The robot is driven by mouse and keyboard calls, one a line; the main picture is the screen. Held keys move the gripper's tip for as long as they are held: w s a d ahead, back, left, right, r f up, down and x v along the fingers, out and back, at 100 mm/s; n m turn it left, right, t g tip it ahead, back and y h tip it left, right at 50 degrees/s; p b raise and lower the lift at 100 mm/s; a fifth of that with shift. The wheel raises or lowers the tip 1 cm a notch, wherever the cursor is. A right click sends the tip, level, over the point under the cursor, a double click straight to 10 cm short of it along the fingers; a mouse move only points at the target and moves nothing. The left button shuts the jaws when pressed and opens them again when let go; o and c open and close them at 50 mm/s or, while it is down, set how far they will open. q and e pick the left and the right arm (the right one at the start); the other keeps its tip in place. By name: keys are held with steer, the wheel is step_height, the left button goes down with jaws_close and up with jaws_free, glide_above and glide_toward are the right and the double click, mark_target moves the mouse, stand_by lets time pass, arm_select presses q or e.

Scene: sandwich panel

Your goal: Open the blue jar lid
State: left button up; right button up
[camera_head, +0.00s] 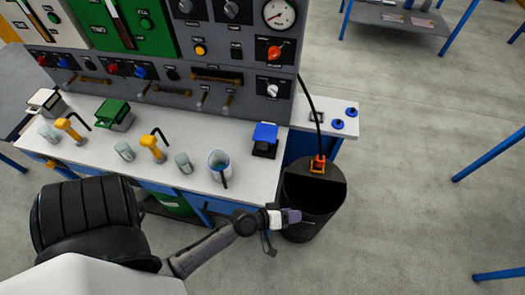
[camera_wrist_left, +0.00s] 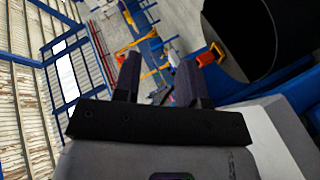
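The blue-lidded container (camera_head: 265,134) stands near the right end of the white counter. Its blue top appears to lie flat over a dark body, and I cannot tell if it is fully closed. My left gripper (camera_head: 292,217) is in front of the counter, below and apart from the blue lid, overlapping the black bin in the head view. In the left wrist view its two dark fingers (camera_wrist_left: 158,78) stand apart with nothing held between them. The blue lid cannot be made out clearly in the left wrist view. My right gripper is not in view.
The black bin (camera_head: 318,212) with an orange clip (camera_head: 318,164) stands beside the counter (camera_head: 190,130); its dark opening fills the wrist view's upper right (camera_wrist_left: 235,30). A cup (camera_head: 220,167), a green-lidded container (camera_head: 114,112) and yellow-handled tools stand left of the blue lid.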

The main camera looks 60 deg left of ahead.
arm_select(q)
steer(key=a+n+t+y, duration=0.2)
steer(key=a+n+y, duration=0.6)
steer(key=a+n, duration=0.1)
steer(key=n+g+y, duration=0.4)
steer(key=n+y, duration=0.5)
steer(key=n, duration=0.1)
glide_toward(262, 146)
steer(key=x, duration=1)
steer(key=shift+f, duration=0.3)
jaws_close()
